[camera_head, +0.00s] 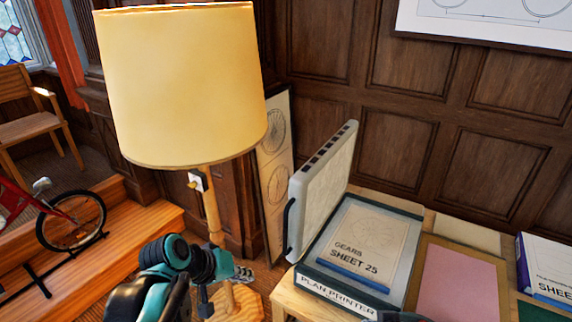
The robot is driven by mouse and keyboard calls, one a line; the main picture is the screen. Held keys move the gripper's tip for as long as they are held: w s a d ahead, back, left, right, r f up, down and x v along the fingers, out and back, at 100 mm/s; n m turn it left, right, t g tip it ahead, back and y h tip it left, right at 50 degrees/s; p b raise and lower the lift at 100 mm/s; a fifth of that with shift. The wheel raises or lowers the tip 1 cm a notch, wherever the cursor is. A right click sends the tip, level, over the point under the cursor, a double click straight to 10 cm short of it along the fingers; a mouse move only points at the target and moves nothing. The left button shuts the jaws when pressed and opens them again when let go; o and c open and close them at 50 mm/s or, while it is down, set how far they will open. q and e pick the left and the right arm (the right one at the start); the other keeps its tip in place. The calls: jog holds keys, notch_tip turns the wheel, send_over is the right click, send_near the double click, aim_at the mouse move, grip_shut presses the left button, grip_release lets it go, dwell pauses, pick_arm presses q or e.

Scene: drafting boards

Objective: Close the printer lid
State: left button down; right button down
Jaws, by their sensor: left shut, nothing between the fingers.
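The plan printer (335,292) sits on a wooden table at the lower middle, its name on its front face. Its pale grey lid (325,185) stands raised along the left side, leaning slightly, with a row of dark slots on its top edge. A black handle (288,228) is on the lid's outer left side. A sheet (365,240) marked GEARS SHEET 25 lies on the printer bed. My left gripper (243,274), black and teal, is shut and empty, left of the printer and apart from the lid. My right gripper is not identifiable in view.
A floor lamp (185,85) with a big cream shade stands behind my left arm. A pink board (458,285) and a purple box (545,265) are right of the printer. A dark piece shows at the bottom edge. A panelled wall is behind.

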pick_arm(q)
jog(key=w+d+r+n+h+p, duration=0.1)
jog(key=w+d+r+h+p, duration=0.15)
jog(key=w+r, duration=0.35)
jog(key=w+d+r+h+p, duration=0.1)
jog(key=w+r+h+p, duration=0.25)
jog(key=w, duration=0.35)
jog(key=h+p, duration=0.3)
jog(key=h, duration=0.3)
send_near(300, 168)
jog(key=w+b+x, duration=0.1)
jog(key=x, duration=0.5)
jog(key=shift+w+f+g, duration=0.25)
jog(key=shift+f+g, duration=0.15)
jog(key=shift+m, duration=0.3)
